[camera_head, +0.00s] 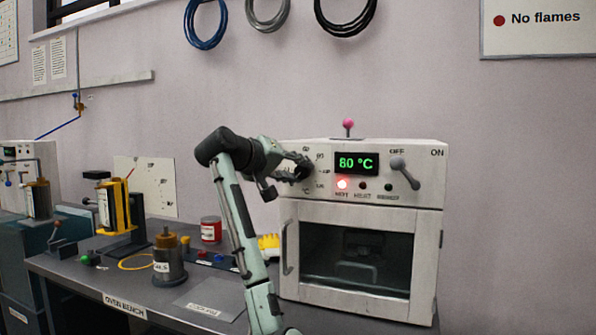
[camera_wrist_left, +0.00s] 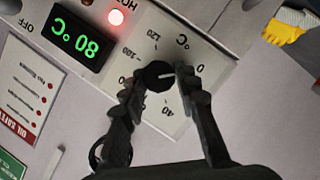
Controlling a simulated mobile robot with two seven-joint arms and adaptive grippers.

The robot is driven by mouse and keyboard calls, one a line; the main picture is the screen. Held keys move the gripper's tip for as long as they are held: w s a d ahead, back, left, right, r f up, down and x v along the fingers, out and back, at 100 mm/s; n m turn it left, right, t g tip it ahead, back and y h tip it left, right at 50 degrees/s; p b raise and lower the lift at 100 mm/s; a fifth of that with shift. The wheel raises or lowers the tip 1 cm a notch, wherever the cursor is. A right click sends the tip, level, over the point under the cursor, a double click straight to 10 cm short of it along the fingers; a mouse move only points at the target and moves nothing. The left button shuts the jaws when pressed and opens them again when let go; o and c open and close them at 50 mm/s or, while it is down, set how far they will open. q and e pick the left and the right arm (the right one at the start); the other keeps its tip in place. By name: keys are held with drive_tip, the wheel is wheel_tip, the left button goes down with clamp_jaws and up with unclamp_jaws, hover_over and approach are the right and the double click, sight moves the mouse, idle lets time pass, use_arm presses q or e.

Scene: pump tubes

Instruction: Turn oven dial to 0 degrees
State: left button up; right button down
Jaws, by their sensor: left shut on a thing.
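The white oven (camera_head: 355,210) stands on the bench at the right, its display (camera_head: 357,163) reading 80 °C. My left gripper (camera_head: 303,172) reaches the upper left of its front panel, where the dial is mostly hidden in the head view. In the left wrist view, which shows the panel upside down, the round black dial (camera_wrist_left: 158,75) sits between the two fingers of the left gripper (camera_wrist_left: 160,80), which is shut on it. A short white mark on the dial lies roughly sideways in that view, its right end towards the 0 label. My right gripper is not in view.
A red light (camera_head: 342,184) glows under the display. A grey lever (camera_head: 404,173) sits at the panel's right, near OFF.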

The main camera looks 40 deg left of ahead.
use_arm(q)
drive_tip(key=shift+f, duration=0.1)
drive_tip(key=o, duration=1.2)
drive_tip(key=shift+c, duration=0.2)
drive_tip(key=shift+s, duration=0.1)
drive_tip(key=v, duration=1.1)
drive_tip(key=shift+s+r, duration=0.25)
drive_tip(key=shift+s, duration=0.15)
